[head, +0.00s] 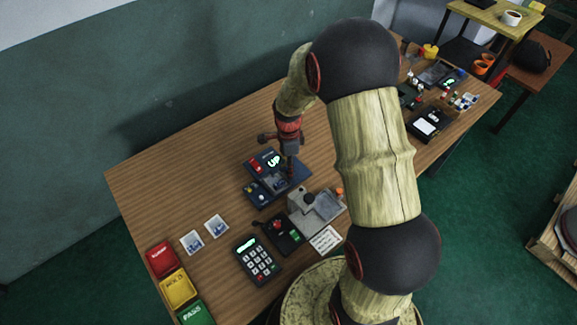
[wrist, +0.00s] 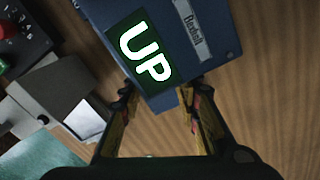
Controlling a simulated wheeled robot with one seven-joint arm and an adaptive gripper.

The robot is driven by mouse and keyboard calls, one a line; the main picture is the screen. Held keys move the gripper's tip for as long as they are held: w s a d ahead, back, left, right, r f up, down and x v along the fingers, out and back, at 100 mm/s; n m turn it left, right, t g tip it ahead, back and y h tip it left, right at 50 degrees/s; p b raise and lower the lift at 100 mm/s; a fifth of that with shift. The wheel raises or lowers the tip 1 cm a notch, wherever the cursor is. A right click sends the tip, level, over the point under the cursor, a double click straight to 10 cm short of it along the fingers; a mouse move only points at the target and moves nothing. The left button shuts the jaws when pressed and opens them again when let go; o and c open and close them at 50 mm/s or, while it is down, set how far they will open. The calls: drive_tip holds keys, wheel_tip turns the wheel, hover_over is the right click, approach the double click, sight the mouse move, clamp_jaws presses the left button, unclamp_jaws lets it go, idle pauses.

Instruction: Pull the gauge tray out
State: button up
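A dark blue gauge unit (head: 258,185) with a lit green "UP" display stands on the wooden table. It fills the upper middle of the wrist view (wrist: 215,60), where the display and a "Bexhell"-like label show. My gripper (head: 289,172) points down at the unit's right part in the head view. In the wrist view, my gripper (wrist: 157,101) is open, its two fingertips apart on either side of a narrow blue part at the unit's near edge. I cannot tell whether the fingers touch it, or whether this part is the tray.
A grey metal block (head: 313,208), a black box with a red knob (head: 284,234) and a keypad (head: 257,259) stand nearby. Table left of the unit is clear.

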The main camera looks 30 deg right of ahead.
clamp_jaws()
idle(0.7)
